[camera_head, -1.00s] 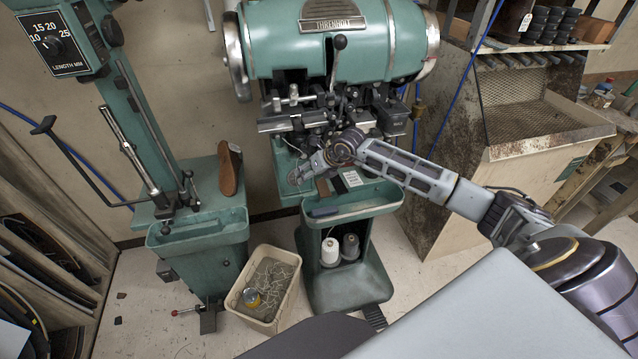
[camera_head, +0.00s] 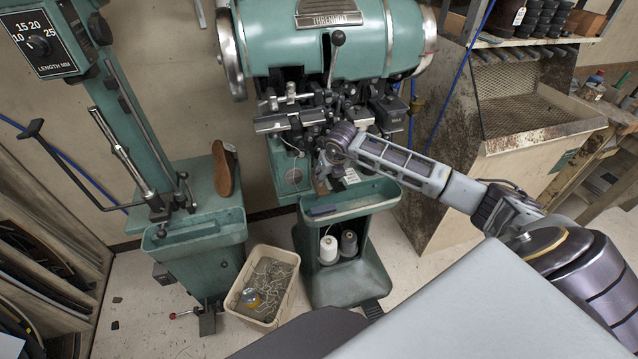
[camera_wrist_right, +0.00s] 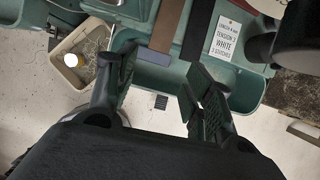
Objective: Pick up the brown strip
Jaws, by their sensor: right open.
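The brown strip (camera_wrist_right: 168,26) shows at the top of the right wrist view, reaching over the edge of the green tray (camera_wrist_right: 240,84). A black strip (camera_wrist_right: 197,28) lies just right of it, and a white printed card (camera_wrist_right: 227,41) is farther right. My right gripper (camera_wrist_right: 160,68) is open and empty, with its fingertips on either side of the strip's near end in the picture, apart from it. In the head view my right gripper (camera_head: 324,174) hangs above the stitcher's tray (camera_head: 375,199) and hides most of the strip there. My left gripper is out of view.
The green stitcher (camera_head: 330,50) stands close above and behind the tray. A blue-grey bar (camera_head: 323,210) lies in the tray's left part. White and grey thread spools (camera_head: 329,249) sit below. A bin (camera_head: 265,315) and a brown sole (camera_head: 226,168) are left.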

